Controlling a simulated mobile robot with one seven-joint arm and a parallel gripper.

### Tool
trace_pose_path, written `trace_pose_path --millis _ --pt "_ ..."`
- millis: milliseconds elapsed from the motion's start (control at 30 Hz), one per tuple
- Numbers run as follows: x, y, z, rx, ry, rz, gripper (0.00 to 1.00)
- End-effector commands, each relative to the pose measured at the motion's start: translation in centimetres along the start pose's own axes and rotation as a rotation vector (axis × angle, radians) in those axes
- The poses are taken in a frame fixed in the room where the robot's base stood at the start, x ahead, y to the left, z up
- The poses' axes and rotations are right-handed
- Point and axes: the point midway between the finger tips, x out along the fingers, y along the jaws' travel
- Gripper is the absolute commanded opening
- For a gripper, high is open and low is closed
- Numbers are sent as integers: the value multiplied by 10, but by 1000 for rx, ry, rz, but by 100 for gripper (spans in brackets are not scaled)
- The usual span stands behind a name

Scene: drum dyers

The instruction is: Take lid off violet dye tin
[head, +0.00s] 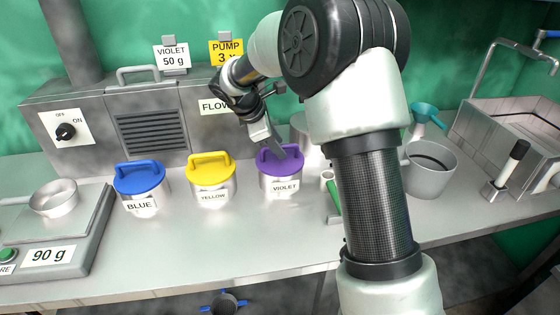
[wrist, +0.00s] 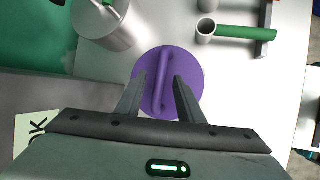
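The violet dye tin (head: 284,186) stands on the bench, at the right of a row of three tins. Its purple lid (head: 268,162) is on it and has a raised bar handle. In the wrist view the lid (wrist: 190,88) lies under my gripper (wrist: 158,88), with the handle (wrist: 163,75) between the two fingers. The fingers are apart, with a gap on each side of the handle. In the head view my gripper (head: 279,148) is right at the lid, partly covering it.
A yellow-lidded tin (head: 212,190) and a blue-lidded tin (head: 140,188) stand to the left. A grey machine (head: 150,120) rises behind. A green-handled tool (wrist: 245,33) and a metal vessel (wrist: 108,25) are close by. Bench front is clear.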

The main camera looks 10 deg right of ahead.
Motion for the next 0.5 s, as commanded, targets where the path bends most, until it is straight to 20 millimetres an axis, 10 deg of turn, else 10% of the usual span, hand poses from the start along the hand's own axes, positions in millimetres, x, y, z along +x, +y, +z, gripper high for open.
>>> trace_pose_path --millis 200,500 --pt "2 0 0 0 0 1 34" --pt "2 0 0 0 0 1 0"
